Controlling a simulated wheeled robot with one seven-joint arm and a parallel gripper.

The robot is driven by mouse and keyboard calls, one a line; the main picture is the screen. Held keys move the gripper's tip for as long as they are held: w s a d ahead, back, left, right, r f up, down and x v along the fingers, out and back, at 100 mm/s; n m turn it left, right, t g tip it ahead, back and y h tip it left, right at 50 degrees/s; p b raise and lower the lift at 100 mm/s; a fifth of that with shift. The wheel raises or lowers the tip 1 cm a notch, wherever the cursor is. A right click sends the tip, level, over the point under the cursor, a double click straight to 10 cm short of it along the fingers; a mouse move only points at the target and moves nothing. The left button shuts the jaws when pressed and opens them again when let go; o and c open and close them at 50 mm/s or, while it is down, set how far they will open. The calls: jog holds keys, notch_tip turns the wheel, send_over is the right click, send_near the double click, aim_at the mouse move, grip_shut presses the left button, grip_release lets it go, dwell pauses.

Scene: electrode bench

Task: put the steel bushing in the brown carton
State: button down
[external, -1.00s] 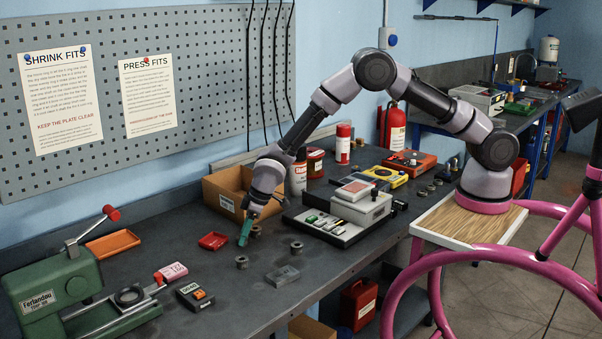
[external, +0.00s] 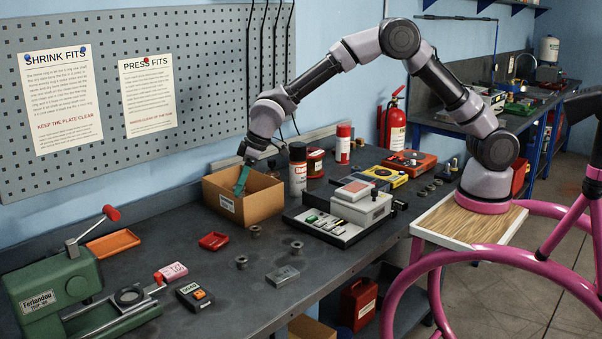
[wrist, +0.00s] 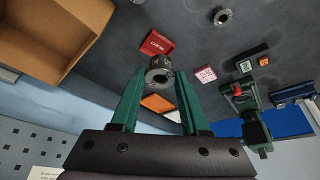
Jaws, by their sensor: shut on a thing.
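The brown carton (external: 252,207) stands open on the bench near the pegboard; part of it shows at the upper left of the wrist view (wrist: 45,55). My gripper (external: 241,183) is over the carton's opening in the external view, its green fingers pointing down. In the wrist view my gripper (wrist: 160,82) is shut on a grey ring-shaped steel bushing (wrist: 159,70), held at the fingertips. The held bushing is hidden in the external view. I cannot tell how far the fingertips are above the carton's rim.
Similar grey rings (external: 297,247) stand on the bench in front of the carton. A spray can (external: 298,169) stands just right of the carton. A green press (external: 62,290) is at the left front.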

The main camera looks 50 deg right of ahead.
jog(key=w+d+m+t+h, duration=0.1)
jog(key=w+d+m, duration=0.3)
jog(key=w+d, duration=1.05)
jog(key=shift+h, duration=0.3)
jog(key=f, duration=0.3)
jog(key=s+d+f, duration=0.1)
jog(key=f, duration=0.3)
jog(key=s+f, duration=0.1)
jog(key=f, duration=0.3)
jog(key=shift+d, duration=0.2)
jog(key=shift+w+f, duration=0.1)
jog(key=shift+f, duration=2.1)
jog(key=shift+f, duration=0.15)
jog(key=c, duration=0.7)
grip_release()
